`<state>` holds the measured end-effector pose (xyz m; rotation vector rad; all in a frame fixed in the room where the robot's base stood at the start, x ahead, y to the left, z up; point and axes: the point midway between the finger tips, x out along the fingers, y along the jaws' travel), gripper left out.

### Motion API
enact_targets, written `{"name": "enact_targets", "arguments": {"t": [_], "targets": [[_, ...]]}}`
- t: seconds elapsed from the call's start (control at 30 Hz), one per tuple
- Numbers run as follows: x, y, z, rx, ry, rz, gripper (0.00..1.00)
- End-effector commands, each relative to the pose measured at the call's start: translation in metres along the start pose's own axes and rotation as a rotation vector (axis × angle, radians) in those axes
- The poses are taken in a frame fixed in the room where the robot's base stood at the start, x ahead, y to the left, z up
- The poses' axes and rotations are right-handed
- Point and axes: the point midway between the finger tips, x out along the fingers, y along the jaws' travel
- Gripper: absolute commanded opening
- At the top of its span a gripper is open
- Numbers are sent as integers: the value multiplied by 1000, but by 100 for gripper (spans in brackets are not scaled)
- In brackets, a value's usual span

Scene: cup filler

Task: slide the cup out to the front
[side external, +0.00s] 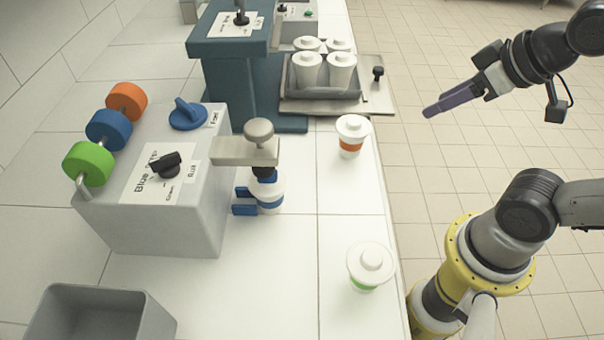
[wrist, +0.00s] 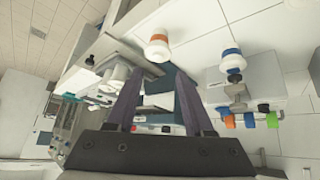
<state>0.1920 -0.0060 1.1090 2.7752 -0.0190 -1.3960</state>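A white lidded cup with a blue band (side external: 270,196) stands upright under the grey dispenser head (side external: 250,148), at the right side of the grey machine (side external: 175,185). Blue prongs (side external: 243,202) are beside its left side; I cannot tell whether they touch it. The cup also shows in the wrist view (wrist: 232,62). My gripper (side external: 432,110) is in the air beyond the table's right edge, well right of this cup. In the wrist view its two purple fingers (wrist: 157,76) are apart with nothing between them.
An orange-banded cup (side external: 351,136) and a green-banded cup (side external: 370,266) stand near the table's right edge. A tray (side external: 322,91) of white cups is at the back, by a blue stand (side external: 228,75). A grey bin (side external: 100,318) is front left. The table right of the blue-banded cup is clear.

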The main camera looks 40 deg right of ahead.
Motion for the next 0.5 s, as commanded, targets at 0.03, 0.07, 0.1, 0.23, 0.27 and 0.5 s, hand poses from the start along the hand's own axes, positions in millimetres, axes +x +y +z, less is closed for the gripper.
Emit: {"name": "enact_targets", "arguments": {"t": [0.03,0.07,0.1,0.23,0.27,0.5], "targets": [[0,4,-14,-18,61,16,63],[0,6,-23,-32,101,28,68],[0,9,-36,-56,154,44,76],[6,14,-75,-145,298,86,99],[8,14,-84,-168,328,93,100],[32,-1,-138,-373,523,89,100]]}}
